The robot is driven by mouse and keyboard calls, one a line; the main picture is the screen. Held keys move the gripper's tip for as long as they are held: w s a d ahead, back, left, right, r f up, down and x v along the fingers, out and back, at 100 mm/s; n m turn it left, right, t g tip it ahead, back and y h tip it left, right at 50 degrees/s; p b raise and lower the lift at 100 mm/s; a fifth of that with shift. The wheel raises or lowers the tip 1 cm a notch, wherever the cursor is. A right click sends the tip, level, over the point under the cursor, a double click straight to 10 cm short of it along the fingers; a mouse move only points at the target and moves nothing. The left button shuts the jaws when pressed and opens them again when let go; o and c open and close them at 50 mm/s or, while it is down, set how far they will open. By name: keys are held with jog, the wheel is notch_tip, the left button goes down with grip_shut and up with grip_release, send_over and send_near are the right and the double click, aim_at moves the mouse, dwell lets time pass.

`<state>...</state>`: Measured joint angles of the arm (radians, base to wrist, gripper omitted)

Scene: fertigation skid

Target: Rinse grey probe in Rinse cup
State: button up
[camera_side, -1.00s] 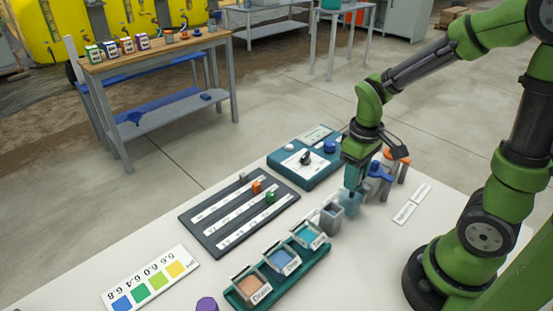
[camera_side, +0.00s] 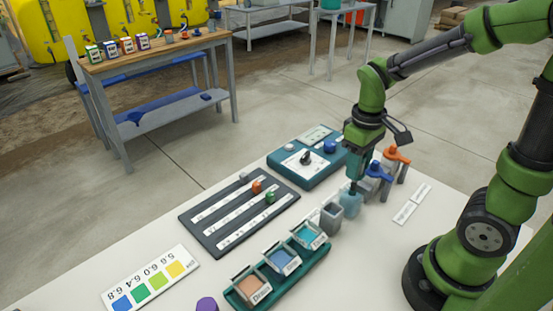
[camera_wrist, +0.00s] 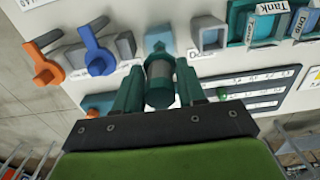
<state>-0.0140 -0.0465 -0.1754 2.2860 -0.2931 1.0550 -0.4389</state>
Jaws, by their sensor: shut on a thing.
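My gripper (camera_side: 355,165) is shut on the grey probe, a dark and grey cylinder (camera_wrist: 159,85) between the teal fingers in the wrist view. It points down at a pale blue, see-through cup (camera_side: 351,204), which looks like the Rinse cup and also shows in the wrist view (camera_wrist: 158,34). A thin dark tip (camera_side: 352,187) shows under the fingers, at the cup's mouth. I cannot tell whether the tip is inside the cup or just above it. No label on this cup is readable.
A grey square cup (camera_side: 331,217) stands close on the left. Blue-handled (camera_side: 376,169) and orange-handled (camera_side: 397,154) pieces stand close on the right. A teal control box (camera_side: 305,160) lies behind, a dark slider panel (camera_side: 238,214) to the left, and a teal rack with labelled bins (camera_side: 283,259) in front.

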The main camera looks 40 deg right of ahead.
jog(key=shift+r, duration=2.3)
